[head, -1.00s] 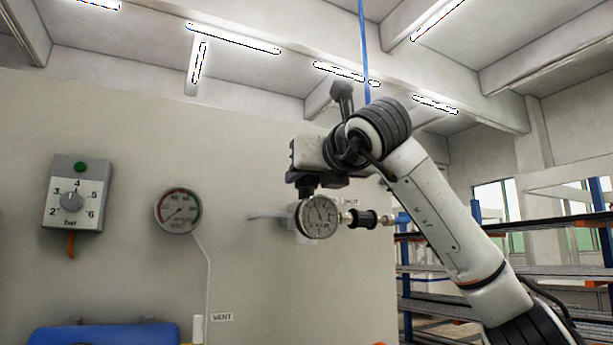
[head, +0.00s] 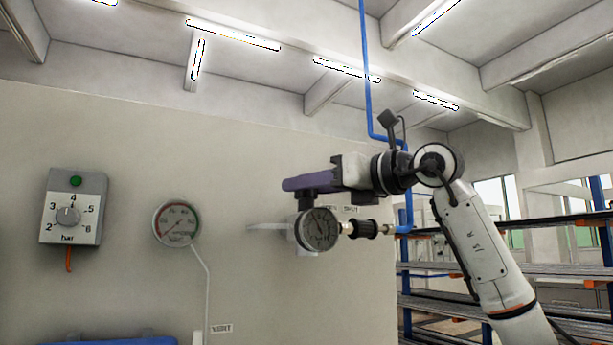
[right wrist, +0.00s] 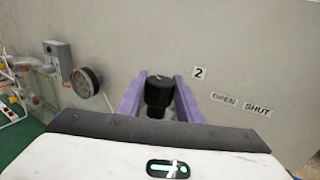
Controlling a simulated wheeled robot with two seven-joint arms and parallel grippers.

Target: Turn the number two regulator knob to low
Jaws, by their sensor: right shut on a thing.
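The number two regulator, with a round gauge (head: 318,229), is mounted on the grey wall panel right of centre in the head view. Its black knob (head: 308,199) sticks up above the gauge. My right gripper (head: 306,187) reaches in from the right, its purple fingers over the knob. In the right wrist view the purple fingers lie on either side of the black knob (right wrist: 158,93), shut on it. A "2" label (right wrist: 198,73) is beside it, with OPEN (right wrist: 224,99) and SHUT (right wrist: 258,109) labels further right. The knob's setting cannot be read. My left gripper is not in view.
A dial box (head: 73,207) numbered 2 to 6 bar and another gauge (head: 176,222) are on the panel to the left. A black valve handle (head: 364,229) and blue pipe (head: 369,110) are just right of the regulator. Shelving (head: 440,285) stands behind my right arm.

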